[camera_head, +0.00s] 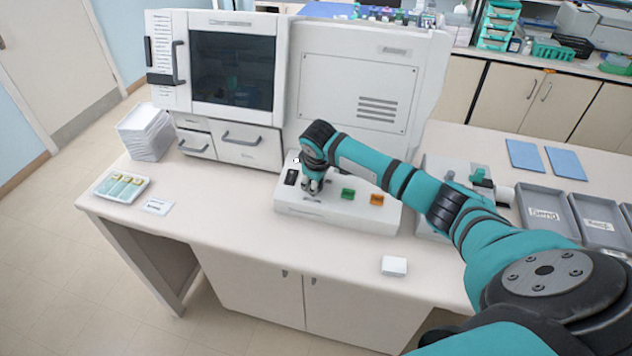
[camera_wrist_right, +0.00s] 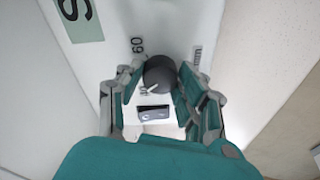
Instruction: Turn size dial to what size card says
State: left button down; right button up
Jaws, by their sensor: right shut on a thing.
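My right gripper (camera_head: 312,188) reaches down onto the white control panel (camera_head: 335,215). In the right wrist view its fingers stand on both sides of the dark round size dial (camera_wrist_right: 160,72) and are shut on it. Printed marks around the dial include 60 and a partly covered 40. A greenish panel (camera_wrist_right: 84,18) with a large dark S, cut by the frame, shows nearby. A small white card (camera_head: 157,206) lies at the left of the bench; its text is too small to read. My left gripper is not in view.
The panel also bears a green button (camera_head: 347,194) and an orange button (camera_head: 376,199). A tray of slides (camera_head: 121,188) sits at the left. A small white block (camera_head: 394,266) lies near the front edge. Grey trays (camera_head: 546,213) stand at the right.

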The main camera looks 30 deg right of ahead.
jog(key=shift+w+n, duration=0.1)
jog(key=shift+n, duration=1.5)
jog(key=shift+r, duration=0.1)
jog(key=o, duration=1.1)
jog(key=shift+o, duration=0.2)
jog(key=v, duration=1.2)
jog(key=shift+d, duration=0.2)
jog(key=shift+w, duration=0.15)
